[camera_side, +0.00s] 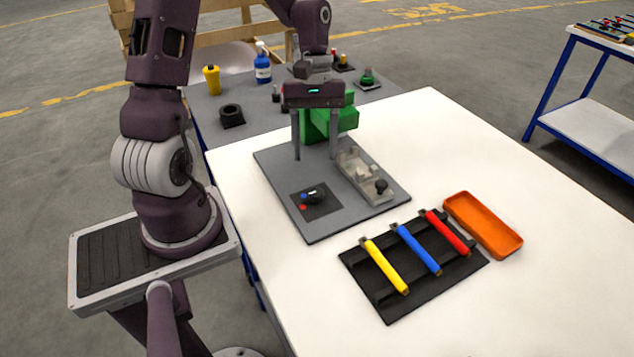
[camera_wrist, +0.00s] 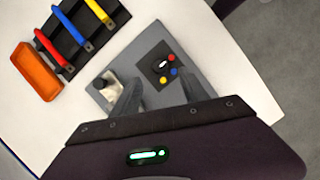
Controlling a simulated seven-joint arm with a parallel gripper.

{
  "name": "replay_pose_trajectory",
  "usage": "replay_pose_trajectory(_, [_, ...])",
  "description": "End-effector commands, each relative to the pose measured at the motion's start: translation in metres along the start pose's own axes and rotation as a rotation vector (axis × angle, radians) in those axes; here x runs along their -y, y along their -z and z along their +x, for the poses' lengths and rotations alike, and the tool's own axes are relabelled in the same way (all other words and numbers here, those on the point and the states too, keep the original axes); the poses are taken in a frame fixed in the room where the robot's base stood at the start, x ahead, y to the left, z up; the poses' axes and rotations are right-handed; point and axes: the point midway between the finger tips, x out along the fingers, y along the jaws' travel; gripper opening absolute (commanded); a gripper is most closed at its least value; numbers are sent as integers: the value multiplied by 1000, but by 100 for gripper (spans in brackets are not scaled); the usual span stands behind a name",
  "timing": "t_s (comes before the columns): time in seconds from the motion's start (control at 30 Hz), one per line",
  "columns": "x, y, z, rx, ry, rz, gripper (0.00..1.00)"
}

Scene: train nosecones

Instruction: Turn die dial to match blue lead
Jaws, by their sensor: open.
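The die dial (camera_side: 316,195) is a small black knob with a pale mark, on a black square on the grey plate (camera_side: 290,222). Blue and red dots show beside it. In the wrist view the dial (camera_wrist: 163,64) has red, yellow and blue dots around it; I cannot tell which one its mark points to. The blue lead (camera_side: 417,249) lies between a yellow and a red one on a black rack; it also shows in the wrist view (camera_wrist: 68,23). My gripper (camera_side: 315,157) is open and empty, above the plate behind the dial, apart from it.
A clear fixture with a black knob (camera_side: 365,176) sits right of the dial. A green block (camera_side: 345,118) stands behind my gripper. An orange tray (camera_side: 483,226) lies right of the black rack (camera_side: 386,290). The white table's right side is clear.

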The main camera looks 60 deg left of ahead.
Motion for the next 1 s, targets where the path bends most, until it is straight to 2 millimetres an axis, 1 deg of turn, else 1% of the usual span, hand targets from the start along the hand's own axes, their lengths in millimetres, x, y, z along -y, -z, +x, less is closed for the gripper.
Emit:
replay_pose_trajectory(0.03, [1, 7, 8, 38, -13, -44, 52])
replay_pose_trajectory(0.13, [1, 13, 17, 71, -26, -87, 52])
replay_pose_trajectory(0.27, [0, 11, 38, 77, -24, -90, 52])
replay_pose_trajectory(0.4, [0, 8, 65, 77, -24, -88, 52])
replay_pose_trajectory(0.5, [-1, 8, 78, 74, -24, -88, 52])
replay_pose_trajectory(0.6, [-1, 8, 84, 72, -25, -88, 52])
replay_pose_trajectory(0.8, [-1, 8, 85, 71, -25, -87, 52])
replay_pose_trajectory(0.83, [-1, 8, 85, 71, -25, -87, 50])
replay_pose_trajectory(0.87, [-1, 8, 85, 71, -25, -87, 44])
replay_pose_trajectory(1.0, [-1, 8, 85, 71, -25, -87, 17])
